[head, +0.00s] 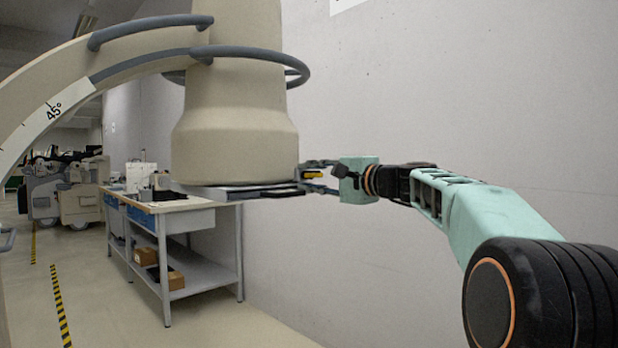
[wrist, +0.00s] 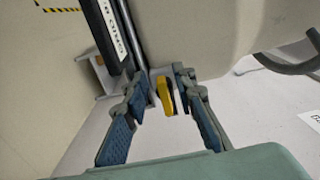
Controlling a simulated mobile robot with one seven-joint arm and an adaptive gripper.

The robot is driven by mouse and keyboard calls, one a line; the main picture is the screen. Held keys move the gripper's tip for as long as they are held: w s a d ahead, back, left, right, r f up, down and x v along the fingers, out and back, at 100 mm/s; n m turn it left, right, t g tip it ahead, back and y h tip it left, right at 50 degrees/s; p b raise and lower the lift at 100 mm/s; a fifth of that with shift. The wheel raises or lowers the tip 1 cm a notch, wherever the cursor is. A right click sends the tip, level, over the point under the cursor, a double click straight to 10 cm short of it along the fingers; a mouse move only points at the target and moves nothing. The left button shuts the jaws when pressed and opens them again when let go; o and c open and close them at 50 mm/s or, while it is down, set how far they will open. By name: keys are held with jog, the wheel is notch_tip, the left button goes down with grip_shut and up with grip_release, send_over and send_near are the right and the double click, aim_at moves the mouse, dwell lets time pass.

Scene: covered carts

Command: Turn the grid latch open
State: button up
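The grid latch is a small yellow lever (wrist: 165,95) on a grey mount at the underside edge of the large beige machine head. In the wrist view it shows between the far ends of my gripper's two fingers. My gripper (wrist: 162,88) is open, with one blue-padded finger on each side of the latch and visible gaps between. In the head view, the yellow latch (head: 313,174) shows at the right edge of the machine's flat plate. My gripper (head: 318,176) reaches it from the right, and its fingers partly hide the latch. Contact cannot be told.
The beige machine head (head: 235,120) with its grey ring rail (head: 300,70) hangs over the plate. A workbench (head: 175,204) with boxes on its lower shelf stands behind and left. A plain wall (head: 450,100) runs behind my arm. The floor at lower left is clear.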

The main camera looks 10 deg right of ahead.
jog(key=v, duration=1.2)
jog(key=shift+a, duration=0.1)
